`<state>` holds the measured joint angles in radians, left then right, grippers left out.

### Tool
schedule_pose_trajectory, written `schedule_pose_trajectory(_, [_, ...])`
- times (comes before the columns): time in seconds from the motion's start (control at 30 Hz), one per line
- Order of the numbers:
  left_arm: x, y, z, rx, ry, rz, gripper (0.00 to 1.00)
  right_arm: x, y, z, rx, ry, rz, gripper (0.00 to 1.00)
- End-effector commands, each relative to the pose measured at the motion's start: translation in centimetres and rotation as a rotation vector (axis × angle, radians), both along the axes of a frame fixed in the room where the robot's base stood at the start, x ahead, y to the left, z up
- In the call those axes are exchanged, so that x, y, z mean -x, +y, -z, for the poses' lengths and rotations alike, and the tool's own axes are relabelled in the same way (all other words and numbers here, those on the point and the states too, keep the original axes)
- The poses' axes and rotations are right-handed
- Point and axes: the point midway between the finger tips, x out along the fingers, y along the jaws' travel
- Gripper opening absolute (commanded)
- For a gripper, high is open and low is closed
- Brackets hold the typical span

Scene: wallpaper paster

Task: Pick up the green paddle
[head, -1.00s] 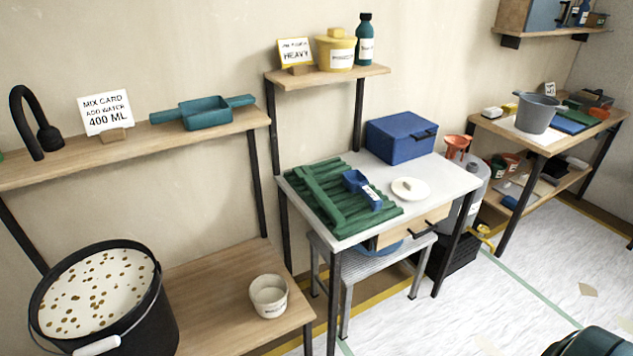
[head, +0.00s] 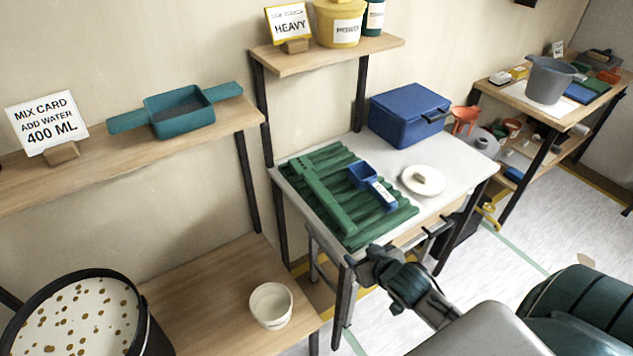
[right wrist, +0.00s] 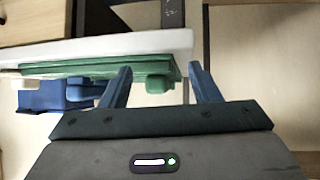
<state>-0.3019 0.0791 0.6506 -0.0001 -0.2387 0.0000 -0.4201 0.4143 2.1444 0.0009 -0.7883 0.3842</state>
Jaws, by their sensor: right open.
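The green paddle (head: 322,195) lies on a green ribbed mat (head: 388,222) on the white-topped table, its length running from the back left toward the front edge. A small green block between the fingers in the right wrist view (right wrist: 159,84) looks like its end. My right gripper (head: 366,260) is at the table's front edge, near the paddle's front end. In the right wrist view its two blue fingers (right wrist: 160,76) are spread apart, with nothing clamped between them. My left gripper is not in view.
A blue scoop (head: 372,186) lies on the mat beside the paddle. A white plate (head: 422,180) and a blue box (head: 410,113) stand to the right on the table. A shelf (head: 325,55) rises behind. A wooden bench (head: 210,290) with a white tub (head: 271,305) is at left.

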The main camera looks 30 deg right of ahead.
Motion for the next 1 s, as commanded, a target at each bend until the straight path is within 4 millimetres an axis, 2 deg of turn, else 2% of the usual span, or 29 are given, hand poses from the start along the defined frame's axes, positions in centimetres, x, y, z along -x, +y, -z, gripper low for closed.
schedule_pose_trajectory(0.03, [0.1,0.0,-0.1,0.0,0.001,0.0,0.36,-1.0,-0.3,-1.5,-0.006,-0.052,-0.012,0.56])
schedule_pose_trajectory(0.13, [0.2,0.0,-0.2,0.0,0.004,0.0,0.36,-2.5,-0.5,-3.9,-0.029,-0.142,-0.034,0.56])
schedule_pose_trajectory(0.3, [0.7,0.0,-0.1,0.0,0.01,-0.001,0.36,-4.1,-1.1,-5.0,-0.055,-0.217,-0.052,0.56])
schedule_pose_trajectory(0.6, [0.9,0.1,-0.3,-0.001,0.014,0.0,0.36,-8.0,-1.2,-3.7,-0.063,-0.229,-0.052,0.56])
schedule_pose_trajectory(0.8, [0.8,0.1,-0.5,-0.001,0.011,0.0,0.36,-9.4,-1.2,-3.1,-0.061,-0.227,-0.055,0.56])
schedule_pose_trajectory(1.0, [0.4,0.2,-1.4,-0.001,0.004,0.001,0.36,-11.8,-1.2,-2.7,-0.063,-0.228,-0.052,0.56])
